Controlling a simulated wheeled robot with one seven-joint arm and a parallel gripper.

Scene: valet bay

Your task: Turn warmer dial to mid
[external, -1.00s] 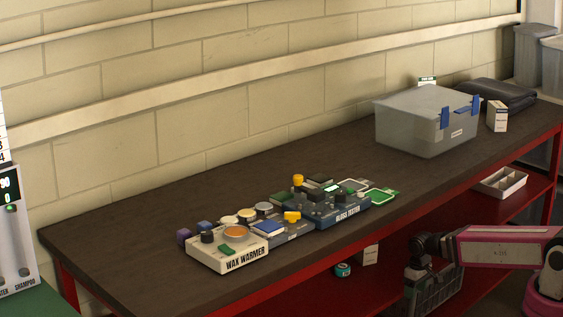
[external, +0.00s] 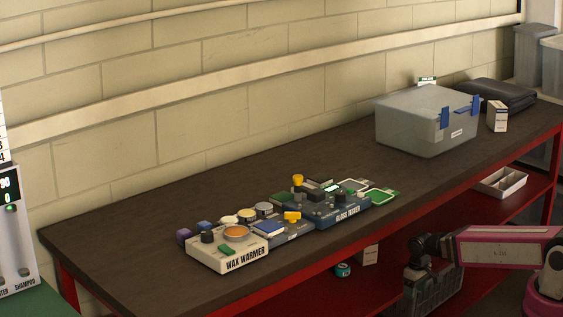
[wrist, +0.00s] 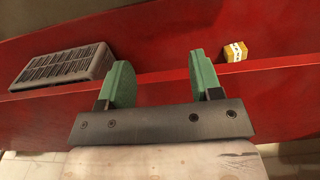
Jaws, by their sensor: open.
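The wax warmer (external: 229,251) is a white box with its name on the front, standing at the near left of the dark bench top in the external view. A round dark dial (external: 208,237) sits on its top left, beside an orange disc (external: 236,233) and a green switch (external: 227,249). The dial's setting is too small to read. My gripper (wrist: 155,82) shows in the wrist view with two green fingers apart and nothing between them. It faces the red lower shelf, far from the warmer. In the external view my arm is at the lower right, off the bench.
The gloss tester (external: 343,212) and several small items stand right of the warmer. A lidded grey bin (external: 425,122) stands farther right on the bench. The red lower shelf (external: 316,298) holds a white tray (external: 499,181). A grey slotted box (wrist: 65,66) and a yellow box (wrist: 234,51) show in the wrist view.

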